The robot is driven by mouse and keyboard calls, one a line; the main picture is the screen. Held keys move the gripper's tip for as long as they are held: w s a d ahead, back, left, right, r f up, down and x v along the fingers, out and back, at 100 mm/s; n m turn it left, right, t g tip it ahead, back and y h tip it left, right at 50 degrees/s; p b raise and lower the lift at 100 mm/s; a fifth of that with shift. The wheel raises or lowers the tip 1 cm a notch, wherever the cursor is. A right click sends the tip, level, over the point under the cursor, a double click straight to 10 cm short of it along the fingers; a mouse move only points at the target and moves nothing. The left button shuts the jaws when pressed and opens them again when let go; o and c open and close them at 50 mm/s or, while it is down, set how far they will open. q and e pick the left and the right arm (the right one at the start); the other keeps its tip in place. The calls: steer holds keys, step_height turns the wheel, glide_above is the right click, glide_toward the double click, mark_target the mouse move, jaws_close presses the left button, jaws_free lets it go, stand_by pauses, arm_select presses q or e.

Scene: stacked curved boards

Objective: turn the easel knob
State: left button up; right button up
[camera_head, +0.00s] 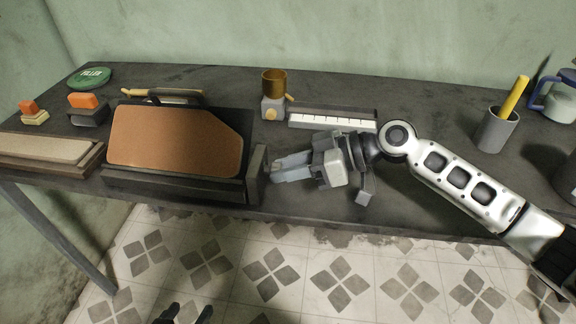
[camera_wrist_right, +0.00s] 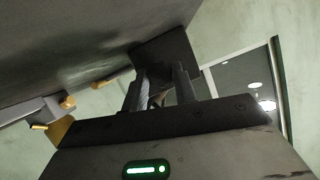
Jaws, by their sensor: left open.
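The easel (camera_head: 180,187) is a dark stand on the table, left of centre, holding a brown board (camera_head: 175,140) with a cut upper right corner. My right gripper (camera_head: 276,170) is at the right side of the easel, its fingers pointing left at the dark upright side plate (camera_head: 258,172). In the right wrist view its two fingers (camera_wrist_right: 161,85) are apart, tips close to a dark square plate (camera_wrist_right: 167,58). I cannot make out the knob clearly; the fingers may hide it. My left gripper (camera_head: 185,314) is open at the bottom edge, below the table.
Behind the right gripper are a small grey device with an amber cup (camera_head: 273,82) and a white-striped bar (camera_head: 332,119). A grey cup (camera_head: 497,130) with a yellow stick stands at right. Orange-topped blocks (camera_head: 88,102), a green tin (camera_head: 91,77) and stacked boards (camera_head: 48,150) lie left.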

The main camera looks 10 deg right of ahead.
steer(key=c, duration=0.3)
steer(key=shift+w+f+m+g+y+b, duration=0.15)
steer(key=shift+m+g+y+b, duration=0.15)
steer(key=shift+m+g+b, duration=0.5)
steer(key=shift+w+m+g+y, duration=0.1)
steer(key=shift+m+g+y, duration=0.5)
steer(key=shift+m, duration=1)
steer(key=shift+d, duration=0.1)
steer(key=o, duration=1)
steer(key=shift+c, duration=0.2)
